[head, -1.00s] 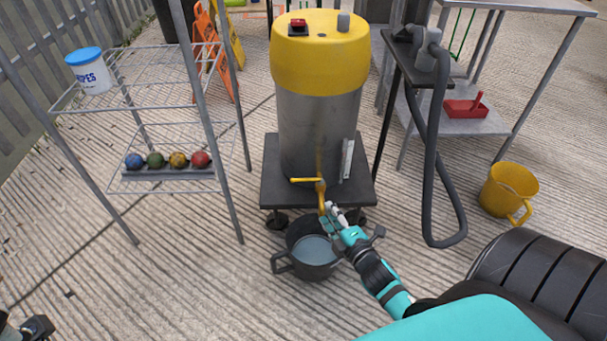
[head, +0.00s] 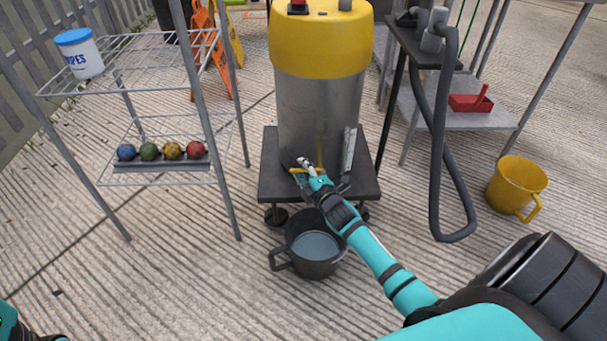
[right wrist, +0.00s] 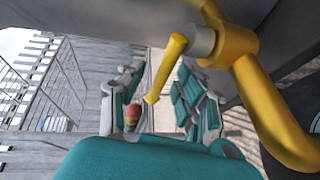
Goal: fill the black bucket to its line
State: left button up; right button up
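The black bucket (head: 291,262) stands on the ground under the front edge of the tank's black base. Grey-blue water (head: 315,246) lies in it below the rim. I cannot make out a line, and no falling stream shows. The yellow tap lever (head: 296,170) is low on the tank front; my right gripper (head: 307,168) is at it, partly hiding the tap. In the right wrist view the lever (right wrist: 165,68) reaches between the spread fingers of my right gripper (right wrist: 160,100), with the tap spout (right wrist: 262,100) to the right. Contact is unclear. Only some of my left arm shows at the lower left.
The steel tank with a yellow top (head: 320,45) stands on a black wheeled base (head: 268,185). A wire shelf (head: 125,90) with several coloured balls is left. A grey hose (head: 437,190) hangs right, near a yellow jug (head: 515,188). The ground left of the bucket is clear.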

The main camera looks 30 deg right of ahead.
jog(key=shift+w, duration=0.2)
grip_shut()
dwell(0.5)
